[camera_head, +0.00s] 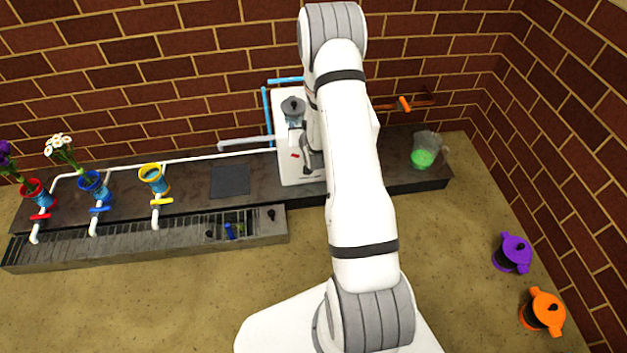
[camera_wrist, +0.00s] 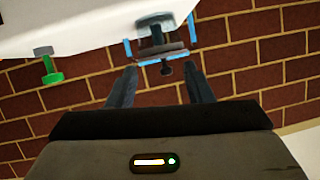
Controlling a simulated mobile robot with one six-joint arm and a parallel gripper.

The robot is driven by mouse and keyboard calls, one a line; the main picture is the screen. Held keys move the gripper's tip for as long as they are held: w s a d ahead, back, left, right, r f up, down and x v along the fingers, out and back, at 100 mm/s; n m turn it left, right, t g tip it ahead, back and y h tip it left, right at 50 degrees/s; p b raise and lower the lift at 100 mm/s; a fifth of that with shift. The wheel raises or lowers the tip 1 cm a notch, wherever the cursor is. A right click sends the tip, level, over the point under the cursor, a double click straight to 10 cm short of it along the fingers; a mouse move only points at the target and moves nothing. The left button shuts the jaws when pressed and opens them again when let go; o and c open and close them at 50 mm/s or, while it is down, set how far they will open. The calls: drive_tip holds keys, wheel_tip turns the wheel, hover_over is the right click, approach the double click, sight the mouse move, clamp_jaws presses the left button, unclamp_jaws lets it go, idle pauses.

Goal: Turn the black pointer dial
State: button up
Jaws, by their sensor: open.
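My gripper (camera_wrist: 160,72) is open in the wrist view, its two dark fingers apart with nothing between them at the near end. Beyond the fingertips is a dark grey fitting (camera_wrist: 158,38) with light blue brackets, on the underside of a white body. In the head view my arm hides the gripper and part of the white machine (camera_head: 290,150).
A green knob (camera_wrist: 47,64) is left of the gripper. The machine has a glass hopper with a dark lid (camera_head: 293,106) and blue pipes. A jug of green liquid (camera_head: 424,155) stands right. Flower vases (camera_head: 92,184) stand left above a grated trough (camera_head: 150,242). Purple (camera_head: 513,253) and orange (camera_head: 543,312) pots lie right.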

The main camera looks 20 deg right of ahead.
drive_tip(key=s+d+f+m+t+h+b, duration=0.15)
drive_tip(key=s+f+b, duration=0.25)
drive_tip(key=f, duration=0.8)
drive_tip(key=s+d+f+m+t+b, duration=0.1)
drive_tip(key=s+f+t+b, duration=0.3)
drive_tip(key=f, duration=0.8)
drive_tip(key=w+d+g+b, duration=0.1)
drive_tip(key=w+d+b, duration=0.1)
drive_tip(key=w, duration=0.6)
drive_tip(key=shift+r+b, duration=0.25)
drive_tip(key=shift+b, duration=0.55)
drive_tip(key=shift+n, duration=0.25)
